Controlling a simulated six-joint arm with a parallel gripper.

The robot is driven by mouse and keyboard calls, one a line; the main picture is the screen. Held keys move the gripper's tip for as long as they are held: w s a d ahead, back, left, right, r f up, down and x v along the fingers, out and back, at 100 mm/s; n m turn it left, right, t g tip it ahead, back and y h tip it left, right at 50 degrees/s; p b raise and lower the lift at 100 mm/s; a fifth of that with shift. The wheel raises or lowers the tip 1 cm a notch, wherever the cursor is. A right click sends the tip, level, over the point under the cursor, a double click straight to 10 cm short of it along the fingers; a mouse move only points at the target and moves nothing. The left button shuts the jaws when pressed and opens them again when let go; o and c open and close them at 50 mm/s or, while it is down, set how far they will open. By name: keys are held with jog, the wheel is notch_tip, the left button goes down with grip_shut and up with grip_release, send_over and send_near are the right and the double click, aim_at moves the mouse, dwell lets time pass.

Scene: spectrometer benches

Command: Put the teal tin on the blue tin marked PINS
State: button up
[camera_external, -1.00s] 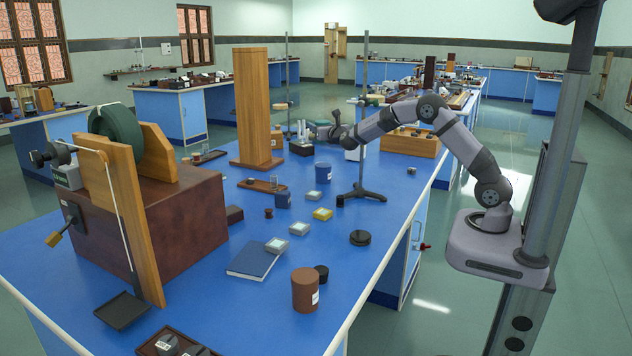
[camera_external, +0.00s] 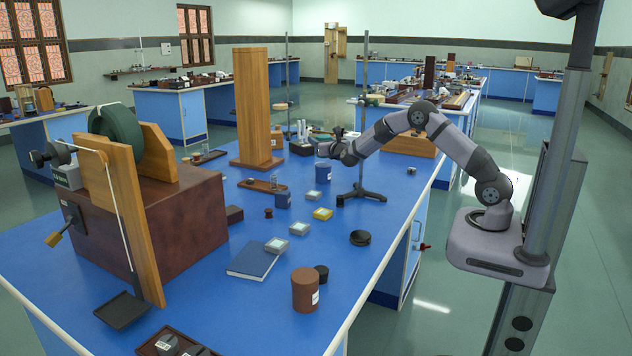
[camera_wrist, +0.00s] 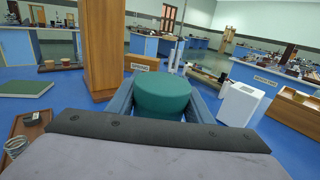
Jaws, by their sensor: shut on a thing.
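The teal tin (camera_wrist: 163,97) is between the two fingers of my gripper (camera_wrist: 163,105) in the wrist view, and the gripper is shut on it. In the external view my gripper (camera_external: 326,149) hangs above the bench; I cannot make out the teal tin clearly there. A blue tin (camera_external: 323,173) with a pale label stands on the bench just below my gripper in that view. Another blue container (camera_external: 283,201) stands nearer the camera to the left. The lettering is too small to read, so I cannot tell which is marked PINS. Neither shows clearly in the wrist view.
A tall wooden block (camera_external: 253,110) stands to the left.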

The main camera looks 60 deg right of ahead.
aim_at(325, 137)
jog(key=shift+f, duration=1.75)
jog(key=shift+f, duration=0.2)
jog(key=o, duration=1.2)
jog(key=shift+a+r, duration=0.1)
jog(key=shift+r, duration=0.1)
jog(key=b+v, duration=0.1)
jog(key=v, duration=0.4)
jog(key=shift+s, duration=0.1)
notch_tip(325, 137, up, 7)
jog(key=shift+b, duration=0.3)
